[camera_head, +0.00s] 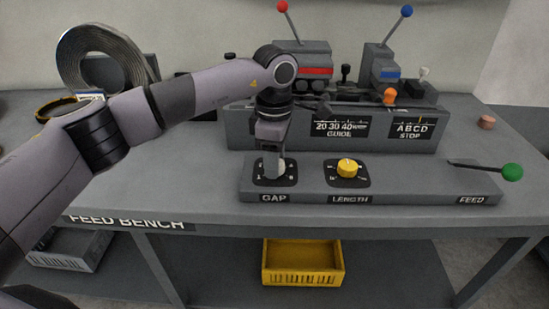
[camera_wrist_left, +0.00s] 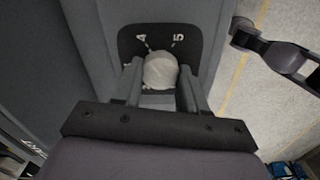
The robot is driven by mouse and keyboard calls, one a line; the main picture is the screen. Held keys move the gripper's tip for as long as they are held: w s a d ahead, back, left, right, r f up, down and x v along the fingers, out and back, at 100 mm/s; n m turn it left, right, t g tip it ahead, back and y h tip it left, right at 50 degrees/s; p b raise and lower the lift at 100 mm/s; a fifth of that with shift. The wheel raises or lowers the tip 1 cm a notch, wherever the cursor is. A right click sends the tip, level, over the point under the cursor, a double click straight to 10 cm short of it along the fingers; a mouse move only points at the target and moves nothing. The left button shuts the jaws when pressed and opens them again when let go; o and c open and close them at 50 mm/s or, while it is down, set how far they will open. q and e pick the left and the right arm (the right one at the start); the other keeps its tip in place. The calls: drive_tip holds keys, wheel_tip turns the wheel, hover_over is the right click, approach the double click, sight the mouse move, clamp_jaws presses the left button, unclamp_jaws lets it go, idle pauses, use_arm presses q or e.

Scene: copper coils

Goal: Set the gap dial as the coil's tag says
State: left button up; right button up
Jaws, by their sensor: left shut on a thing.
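The gap dial (camera_head: 281,165) is a pale round knob on a black plate above the GAP label, on the front panel of the feed bench. My left gripper (camera_head: 274,168) points down over it and is shut on it. In the left wrist view the pale knob (camera_wrist_left: 160,70) sits between the two fingers (camera_wrist_left: 160,88), with the marks 4 and 5 showing beyond it. The knob's pointer is hidden. The copper coil (camera_head: 100,58) stands at the back left, with a white tag (camera_head: 90,95) at its foot, too small to read. My right gripper is not in view.
The yellow length dial (camera_head: 347,168) is just right of the gap dial. A green-knobbed feed lever (camera_head: 511,172) sticks out at the right. Red (camera_head: 283,7) and blue (camera_head: 407,11) levers rise behind. A yellow crate (camera_head: 303,262) is below the bench.

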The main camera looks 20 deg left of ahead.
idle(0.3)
use_arm(q)
drive_tip(key=o, duration=1.1)
drive_tip(key=shift+c, duration=0.2)
drive_tip(key=shift+r, duration=0.1)
wheel_tip(320, 180, up, 7)
drive_tip(key=shift+r, duration=0.1)
